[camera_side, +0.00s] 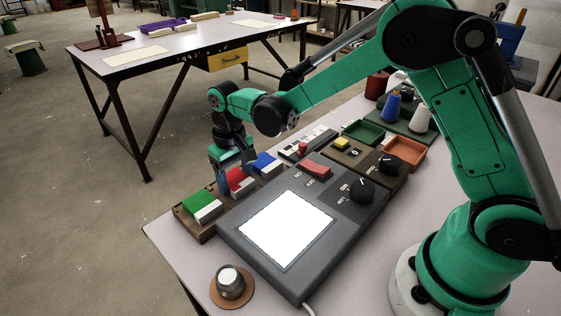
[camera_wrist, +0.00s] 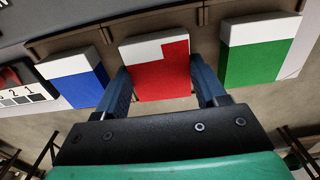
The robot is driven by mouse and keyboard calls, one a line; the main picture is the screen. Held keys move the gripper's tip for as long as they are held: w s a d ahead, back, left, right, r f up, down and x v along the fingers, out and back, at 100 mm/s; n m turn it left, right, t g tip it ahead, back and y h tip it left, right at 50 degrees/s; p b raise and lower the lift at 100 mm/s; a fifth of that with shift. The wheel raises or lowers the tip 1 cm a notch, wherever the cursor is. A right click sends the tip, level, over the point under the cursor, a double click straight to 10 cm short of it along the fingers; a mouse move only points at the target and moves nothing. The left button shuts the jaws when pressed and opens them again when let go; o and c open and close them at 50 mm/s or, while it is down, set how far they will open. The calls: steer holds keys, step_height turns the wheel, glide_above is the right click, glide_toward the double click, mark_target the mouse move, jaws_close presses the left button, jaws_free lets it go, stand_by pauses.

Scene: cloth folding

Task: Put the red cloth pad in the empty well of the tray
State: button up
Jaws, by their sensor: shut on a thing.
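The red cloth pad (camera_side: 237,178) has a white end and sits between the green and blue pads, over the middle of the brown tray (camera_side: 184,220). My gripper (camera_side: 235,170) points down at it and is shut on it. In the wrist view, the red pad (camera_wrist: 161,78) lies between the two blue fingers of my gripper (camera_wrist: 160,80), one on each side. Its white end is toward the tray's wall (camera_wrist: 108,27), in line with the middle well. I cannot tell whether the pad rests on the well's floor or is held slightly above it.
A green pad (camera_side: 199,203) and a blue pad (camera_side: 265,163) flank the red one closely. A grey console (camera_side: 228,228) with a white panel and knobs stands beside the tray. A round knob on a brown disc (camera_side: 232,287) is in front. Small bins and spools stand farther back.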

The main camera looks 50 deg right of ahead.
mark_target(236, 179)
steer(key=shift+f, duration=0.1)
steer(key=o, duration=1.2)
steer(key=shift+o, duration=0.2)
step_height(236, 179, up, 11)
steer(key=s+d+t, duration=0.6)
steer(key=s+t, duration=0.1)
steer(key=s, duration=0.5)
steer(key=shift+s, duration=0.3)
